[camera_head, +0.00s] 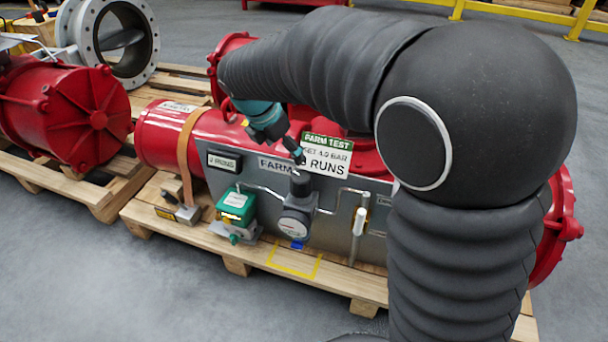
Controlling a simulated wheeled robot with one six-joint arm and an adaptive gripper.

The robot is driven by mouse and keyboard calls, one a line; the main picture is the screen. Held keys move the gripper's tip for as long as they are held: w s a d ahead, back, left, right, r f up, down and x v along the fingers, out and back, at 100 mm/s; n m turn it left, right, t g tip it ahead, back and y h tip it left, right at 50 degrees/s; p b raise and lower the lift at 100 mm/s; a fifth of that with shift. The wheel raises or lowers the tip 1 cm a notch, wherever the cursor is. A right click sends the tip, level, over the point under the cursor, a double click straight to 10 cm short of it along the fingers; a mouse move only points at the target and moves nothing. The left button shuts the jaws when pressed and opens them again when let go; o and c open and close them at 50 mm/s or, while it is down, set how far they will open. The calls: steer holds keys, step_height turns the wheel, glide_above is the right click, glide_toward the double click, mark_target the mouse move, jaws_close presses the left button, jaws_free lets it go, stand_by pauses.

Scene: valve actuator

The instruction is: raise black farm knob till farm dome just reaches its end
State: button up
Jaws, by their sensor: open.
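The black knob (301,185) sits on top of a grey regulator (297,213) with a round dial face, mounted on the grey panel marked FARM. My gripper (298,156) is open, pointing down and a little right, in front of the FARM label and close above the knob in the picture. A small gap shows between its tips and the knob, and nothing shows between the fingers. Their spread is too small to see well. I cannot pick out the farm dome with certainty; my arm hides much of the right side of the panel.
A green box (237,208) stands left of the regulator, and a white-handled lever (358,222) right of it. A sign reading FARM TEST (327,156) stands behind my gripper. The red actuator (160,135) lies on a wooden pallet (242,253). Grey floor is clear in front.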

mark_target(300, 175)
steer(key=shift+n, duration=0.3)
steer(key=b+x, duration=0.1)
steer(key=x, duration=1.3)
steer(key=shift+d, duration=0.1)
steer(key=shift+r, duration=0.15)
steer(key=c, duration=1.2)
